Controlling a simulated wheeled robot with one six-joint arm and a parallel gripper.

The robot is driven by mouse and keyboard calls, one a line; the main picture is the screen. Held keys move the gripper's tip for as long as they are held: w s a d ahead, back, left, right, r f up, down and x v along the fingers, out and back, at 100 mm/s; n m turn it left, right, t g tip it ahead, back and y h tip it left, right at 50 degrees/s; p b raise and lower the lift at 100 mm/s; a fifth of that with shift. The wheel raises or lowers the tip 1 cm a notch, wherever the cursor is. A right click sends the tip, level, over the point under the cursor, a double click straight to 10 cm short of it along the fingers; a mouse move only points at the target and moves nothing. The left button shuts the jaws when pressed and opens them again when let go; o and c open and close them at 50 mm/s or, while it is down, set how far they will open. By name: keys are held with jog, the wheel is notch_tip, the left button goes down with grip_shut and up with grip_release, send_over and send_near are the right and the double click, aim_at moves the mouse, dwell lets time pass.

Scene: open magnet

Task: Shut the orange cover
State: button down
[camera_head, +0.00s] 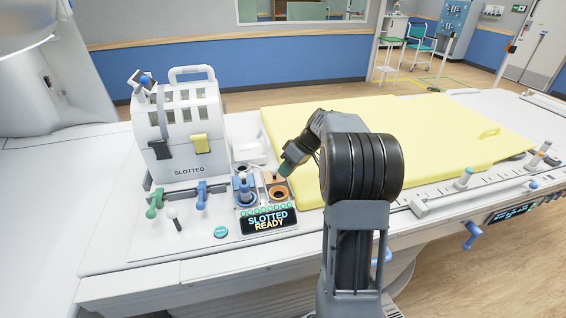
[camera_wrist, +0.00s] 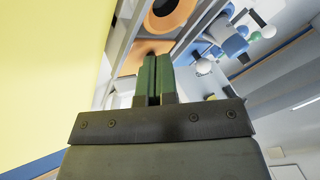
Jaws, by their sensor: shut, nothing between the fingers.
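The orange cover (camera_head: 277,178) appears as a small orange-brown piece standing behind an orange-rimmed round port (camera_head: 279,194). The port's dark hole is exposed. In the wrist view an orange surface (camera_wrist: 133,57), which looks like the cover, lies just beyond my fingertips, and the orange ring (camera_wrist: 181,14) shows above it. My gripper (camera_head: 285,171) has green fingers and is at the cover, just behind the port. In the wrist view its fingers (camera_wrist: 154,60) are together with nothing between them. I cannot tell whether they touch the cover.
A blue-rimmed port (camera_head: 246,195) with a blue piece stands left of the orange one. A white slotted box (camera_head: 184,128) with a handle is farther left. A display (camera_head: 268,222) reads "SLOTTED READY". A yellow pad (camera_head: 430,125) covers the table to the right. Levers line the front.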

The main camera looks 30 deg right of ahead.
dwell(0.4)
jog(key=d, duration=0.1)
jog(key=w+d+r+p, duration=0.1)
jog(key=d, duration=0.2)
jog(key=shift+w+d+r+p, duration=0.15)
jog(key=shift+w+r+p, duration=0.1)
jog(key=shift+p, duration=0.15)
jog(key=v, duration=0.9)
